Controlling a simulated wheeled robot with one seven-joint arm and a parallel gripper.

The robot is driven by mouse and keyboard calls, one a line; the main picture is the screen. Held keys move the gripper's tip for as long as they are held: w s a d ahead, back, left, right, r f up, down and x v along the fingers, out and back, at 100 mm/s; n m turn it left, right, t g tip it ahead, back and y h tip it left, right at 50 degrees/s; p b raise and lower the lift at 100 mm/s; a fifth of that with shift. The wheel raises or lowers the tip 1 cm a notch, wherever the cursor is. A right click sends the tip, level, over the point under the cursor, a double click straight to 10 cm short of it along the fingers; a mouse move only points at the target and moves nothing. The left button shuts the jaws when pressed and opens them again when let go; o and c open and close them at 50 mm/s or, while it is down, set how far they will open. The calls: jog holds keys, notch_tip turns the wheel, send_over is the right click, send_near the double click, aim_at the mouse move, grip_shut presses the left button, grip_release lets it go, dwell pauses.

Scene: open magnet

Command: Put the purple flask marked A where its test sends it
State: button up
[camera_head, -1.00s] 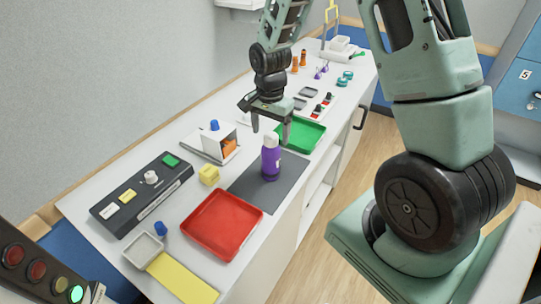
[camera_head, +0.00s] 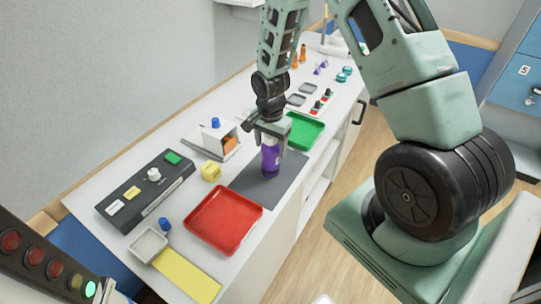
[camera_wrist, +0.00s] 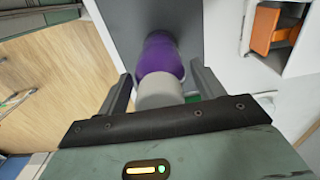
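The purple flask (camera_head: 269,162) stands upright on the dark grey mat (camera_head: 262,190) on the bench. In the wrist view the flask (camera_wrist: 163,55) shows its grey cap toward me, between the two fingers. My gripper (camera_head: 270,148) is lowered over the flask from above, one finger on each side. In the wrist view my gripper (camera_wrist: 160,88) is open, with gaps between fingers and flask. The marking A is not readable. A red tray (camera_head: 224,219) lies in front of the mat, and a green tray (camera_head: 304,131) lies behind it.
A dark console (camera_head: 146,190) with green, white and yellow parts is at the left. A signal panel (camera_head: 45,263) shows a lit green lamp.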

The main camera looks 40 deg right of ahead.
jog(key=c, duration=1.3)
jog(key=shift+r, duration=0.1)
